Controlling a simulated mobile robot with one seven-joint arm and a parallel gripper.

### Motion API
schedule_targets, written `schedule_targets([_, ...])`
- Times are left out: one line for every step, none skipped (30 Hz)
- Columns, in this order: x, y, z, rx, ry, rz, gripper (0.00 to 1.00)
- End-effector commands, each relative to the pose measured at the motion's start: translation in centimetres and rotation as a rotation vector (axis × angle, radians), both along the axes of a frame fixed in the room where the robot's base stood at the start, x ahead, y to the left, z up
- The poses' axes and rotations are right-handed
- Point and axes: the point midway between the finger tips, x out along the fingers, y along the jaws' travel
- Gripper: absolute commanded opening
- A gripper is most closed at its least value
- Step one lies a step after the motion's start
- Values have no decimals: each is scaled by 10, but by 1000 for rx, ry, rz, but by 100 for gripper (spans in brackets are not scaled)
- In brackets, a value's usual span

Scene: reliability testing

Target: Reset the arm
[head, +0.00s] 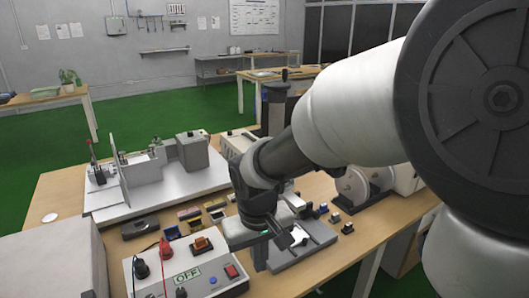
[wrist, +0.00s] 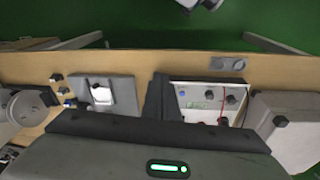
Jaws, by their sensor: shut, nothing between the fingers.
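My arm (head: 345,105) reaches in from the right of the head view and bends down over the wooden workbench (head: 60,190).
A white machine base (head: 150,185) with a grey block stands at the back left of the bench. Small coloured parts (head: 190,213) lie in the middle. A grey box (head: 60,262) fills the front left. A white round-wheeled device (head: 353,185) stands at the right. Green floor (head: 220,100) is clear behind.

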Motion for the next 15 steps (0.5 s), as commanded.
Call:
schedule_targets([-3,-16,29,4,-33,-33,0])
schedule_targets([-6,-26,42,6,-50,-52,0])
schedule_targets([-12,-40,61,12,-75,-79,0])
schedule_targets([-17,-50,74,16,-92,-103,0])
schedule_targets([-23,-61,89,21,-112,-126,0])
schedule_targets([-31,-75,106,28,-139,-157,0])
schedule_targets([-39,-84,118,36,-157,-179,0])
schedule_targets([-46,-93,129,43,-176,-202,0])
schedule_targets([-57,-105,143,53,-200,-230,0])
schedule_targets([-64,-112,152,62,-219,-250,0])
schedule_targets([-72,-119,160,71,-235,-270,0])
schedule_targets([-82,-126,169,82,-255,-292,0])
schedule_targets([-89,-131,175,90,-269,-308,0])
schedule_targets([-95,-136,180,98,-283,-321,0])
schedule_targets([-102,-140,185,108,-298,-335,0])
